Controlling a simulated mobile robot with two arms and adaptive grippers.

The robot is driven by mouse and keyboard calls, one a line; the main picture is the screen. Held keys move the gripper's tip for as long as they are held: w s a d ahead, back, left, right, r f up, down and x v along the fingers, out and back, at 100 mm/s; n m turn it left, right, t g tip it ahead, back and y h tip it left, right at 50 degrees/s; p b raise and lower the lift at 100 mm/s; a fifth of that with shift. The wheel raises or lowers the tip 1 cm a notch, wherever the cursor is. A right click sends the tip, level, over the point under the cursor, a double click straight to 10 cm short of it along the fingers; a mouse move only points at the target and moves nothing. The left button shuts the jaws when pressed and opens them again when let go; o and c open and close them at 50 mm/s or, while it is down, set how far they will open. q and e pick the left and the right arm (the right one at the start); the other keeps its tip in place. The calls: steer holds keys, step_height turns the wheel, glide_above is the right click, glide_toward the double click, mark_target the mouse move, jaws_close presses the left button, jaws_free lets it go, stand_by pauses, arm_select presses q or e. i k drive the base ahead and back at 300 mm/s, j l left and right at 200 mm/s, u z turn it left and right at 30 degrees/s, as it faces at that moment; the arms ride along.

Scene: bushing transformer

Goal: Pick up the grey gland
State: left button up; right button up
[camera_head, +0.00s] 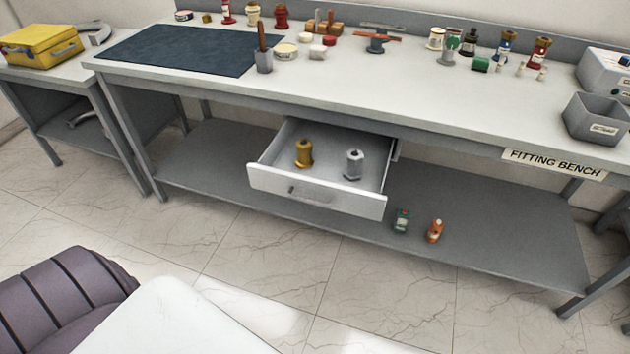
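A grey gland (353,165) stands upright in the right part of an open white drawer (318,198) under the bench top. A brass-coloured gland (304,153) stands to its left in the same drawer, apart from it. Neither of my grippers shows in the head view, and nothing touches the grey gland.
The fitting bench (400,95) carries bottles, tools and a dark mat (180,50). A grey bin (597,118) stands at its right. Two small items, one green-grey (401,220) and one orange (435,231), stand on the lower shelf (490,235).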

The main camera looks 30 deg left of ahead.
mark_target(352, 172)
steer(key=i+j+z, duration=0.1)
steer(key=j, duration=1.45)
